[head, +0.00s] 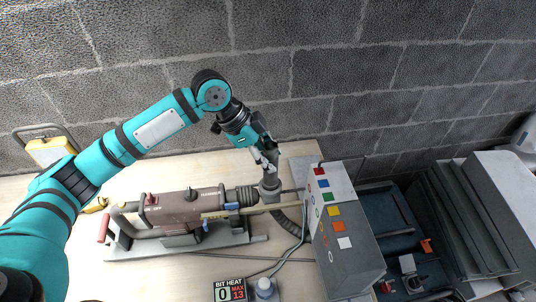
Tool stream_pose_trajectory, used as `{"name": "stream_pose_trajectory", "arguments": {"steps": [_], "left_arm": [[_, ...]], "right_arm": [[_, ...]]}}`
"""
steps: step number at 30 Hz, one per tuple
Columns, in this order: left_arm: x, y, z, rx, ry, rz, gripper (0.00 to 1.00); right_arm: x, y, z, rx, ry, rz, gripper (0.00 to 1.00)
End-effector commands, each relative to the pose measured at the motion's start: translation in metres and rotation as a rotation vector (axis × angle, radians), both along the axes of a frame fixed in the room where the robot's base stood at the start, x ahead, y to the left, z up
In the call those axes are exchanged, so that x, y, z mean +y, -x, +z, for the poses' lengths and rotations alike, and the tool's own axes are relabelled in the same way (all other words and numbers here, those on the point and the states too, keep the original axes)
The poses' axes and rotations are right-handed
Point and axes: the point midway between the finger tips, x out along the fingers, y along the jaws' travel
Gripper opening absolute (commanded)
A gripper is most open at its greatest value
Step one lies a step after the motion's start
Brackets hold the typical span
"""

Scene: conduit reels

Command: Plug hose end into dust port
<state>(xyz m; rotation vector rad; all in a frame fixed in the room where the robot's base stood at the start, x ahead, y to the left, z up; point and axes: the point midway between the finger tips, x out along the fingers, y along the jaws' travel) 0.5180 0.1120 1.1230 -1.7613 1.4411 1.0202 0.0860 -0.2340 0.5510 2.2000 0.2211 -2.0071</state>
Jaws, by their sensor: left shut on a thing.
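My left gripper (266,158) reaches in from the left and points down over the table. It is shut on a grey hose end (270,183), a short cylinder with a wider lower part. A dark ribbed hose (291,217) runs from below that piece toward the right. A maroon power tool (186,208) lies on a grey stand left of the gripper, with a black ribbed section (243,196) at its right end, close beside the held piece. I cannot tell which opening is the dust port, nor whether the hose end touches it. My right gripper is not in view.
A grey box (345,235) with coloured squares stands just right of the gripper. A bit heat display (230,290) and a small round grey item (265,288) sit at the front edge, with thin cables nearby. A block wall stands behind.

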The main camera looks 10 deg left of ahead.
Motion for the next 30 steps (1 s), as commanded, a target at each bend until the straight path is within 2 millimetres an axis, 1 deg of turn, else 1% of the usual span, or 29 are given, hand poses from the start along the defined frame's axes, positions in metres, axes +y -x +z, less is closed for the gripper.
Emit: {"name": "stream_pose_trajectory", "arguments": {"steps": [5, 6, 12, 19, 22, 26, 30], "left_arm": [[0.000, 0.000, -0.004, 0.000, 0.001, 0.000, 0.06], [0.000, 0.000, -0.004, 0.000, 0.001, 0.000, 0.37], [0.000, 0.000, -0.003, 0.000, 0.001, 0.000, 0.62], [0.000, 0.000, -0.004, 0.000, 0.000, 0.000, 0.62], [0.002, 0.000, 0.000, -0.001, 0.000, 0.000, 0.62], [0.011, 0.001, 0.016, -0.004, 0.000, 0.002, 0.62], [0.025, 0.004, 0.042, -0.005, 0.000, 0.002, 0.62]], "right_arm": [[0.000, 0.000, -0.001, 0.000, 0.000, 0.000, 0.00], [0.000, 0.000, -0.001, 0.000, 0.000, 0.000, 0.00], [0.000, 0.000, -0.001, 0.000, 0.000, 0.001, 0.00], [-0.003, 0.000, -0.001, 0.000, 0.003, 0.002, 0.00], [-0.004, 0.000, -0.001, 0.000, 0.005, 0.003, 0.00], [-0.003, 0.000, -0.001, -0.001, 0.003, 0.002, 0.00], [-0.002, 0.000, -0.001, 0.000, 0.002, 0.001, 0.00]]}}
